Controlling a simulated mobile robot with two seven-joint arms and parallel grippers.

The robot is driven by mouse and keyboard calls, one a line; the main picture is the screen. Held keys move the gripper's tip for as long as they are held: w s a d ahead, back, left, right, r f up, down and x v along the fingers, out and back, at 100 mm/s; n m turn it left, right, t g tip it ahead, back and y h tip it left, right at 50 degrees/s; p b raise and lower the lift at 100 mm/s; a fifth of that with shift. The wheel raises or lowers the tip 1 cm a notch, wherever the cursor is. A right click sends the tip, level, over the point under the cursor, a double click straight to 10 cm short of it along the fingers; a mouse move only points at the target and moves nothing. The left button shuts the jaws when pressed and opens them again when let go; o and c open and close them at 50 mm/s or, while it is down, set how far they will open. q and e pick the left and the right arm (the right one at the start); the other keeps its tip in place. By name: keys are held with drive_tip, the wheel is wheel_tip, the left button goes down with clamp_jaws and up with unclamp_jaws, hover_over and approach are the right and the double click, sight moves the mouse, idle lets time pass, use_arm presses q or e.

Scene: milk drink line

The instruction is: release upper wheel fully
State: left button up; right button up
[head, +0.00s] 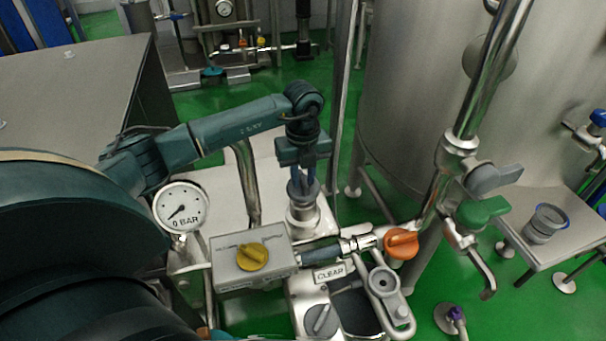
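My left gripper (303,178) points straight down, with its blue fingers at a grey wheel-like cap (304,194). The cap sits on top of a short steel fitting (304,218) at the middle of the machine. The fingertips overlap the cap in the head view; I cannot tell whether they grip it or only stand around it. No label marks this cap as the upper wheel. A second grey round knob (321,320) is lower down on the machine, below the CLEAR plate (329,274). My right gripper is not in view.
A pressure gauge (181,208) reading about 0 bar stands left of a grey box with a yellow knob (252,256). Orange (401,244) and green (482,211) valve handles are to the right. A large steel tank (430,100) stands behind.

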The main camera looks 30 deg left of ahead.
sight(303, 178)
use_arm(q)
drive_tip(key=shift+o, duration=0.9)
wheel_tip(303, 178, up, 13)
drive_tip(key=b, duration=0.1)
